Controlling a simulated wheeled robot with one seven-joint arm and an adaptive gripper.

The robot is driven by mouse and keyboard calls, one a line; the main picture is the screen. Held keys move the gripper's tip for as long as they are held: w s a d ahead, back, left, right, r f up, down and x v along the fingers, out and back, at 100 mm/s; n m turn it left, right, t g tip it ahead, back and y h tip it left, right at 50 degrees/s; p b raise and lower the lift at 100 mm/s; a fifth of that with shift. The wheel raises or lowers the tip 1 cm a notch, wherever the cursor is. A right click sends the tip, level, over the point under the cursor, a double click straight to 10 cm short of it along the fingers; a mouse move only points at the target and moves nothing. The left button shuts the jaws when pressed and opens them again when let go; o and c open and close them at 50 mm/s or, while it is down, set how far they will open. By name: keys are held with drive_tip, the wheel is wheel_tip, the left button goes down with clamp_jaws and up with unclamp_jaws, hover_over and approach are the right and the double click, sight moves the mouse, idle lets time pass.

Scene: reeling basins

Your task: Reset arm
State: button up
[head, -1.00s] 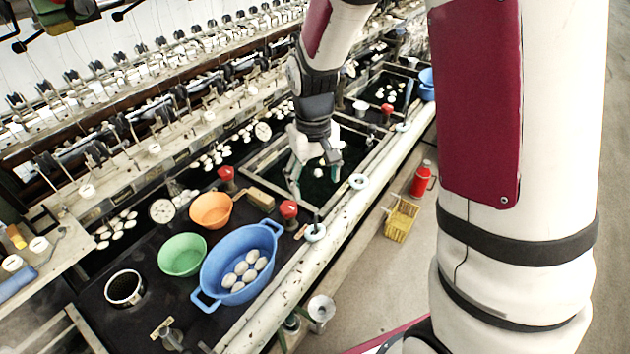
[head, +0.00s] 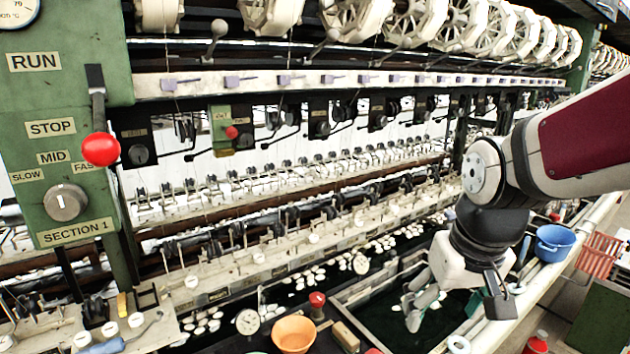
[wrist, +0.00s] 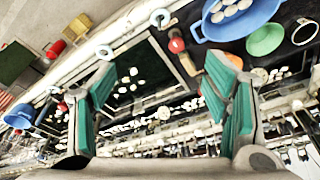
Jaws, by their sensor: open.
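My gripper (head: 452,308) is open and empty in the head view, hanging above the dark water of the square basin (head: 385,318) at the lower right. In the wrist view my gripper (wrist: 166,105) shows its two green-padded fingers wide apart, with nothing between them. Beyond the fingers, the basin (wrist: 150,62) and several white cocoons (wrist: 128,82) on dark water show. My forearm comes in from the right edge of the head view.
The reeling machine with its red-knobbed lever (head: 101,149) fills the left and back. An orange bowl (head: 293,333) stands at the bottom, a blue tub (head: 554,242) at the right. In the wrist view, a large blue basin (wrist: 235,18) holds cocoons beside a green bowl (wrist: 266,40).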

drive_tip(key=s+r+t, duration=0.2)
drive_tip(key=s+r, duration=0.4)
drive_tip(key=s, duration=0.5)
drive_tip(key=shift+r+t, duration=0.3)
drive_tip(key=shift+t, duration=0.1)
drive_tip(key=shift+s+d, duration=0.1)
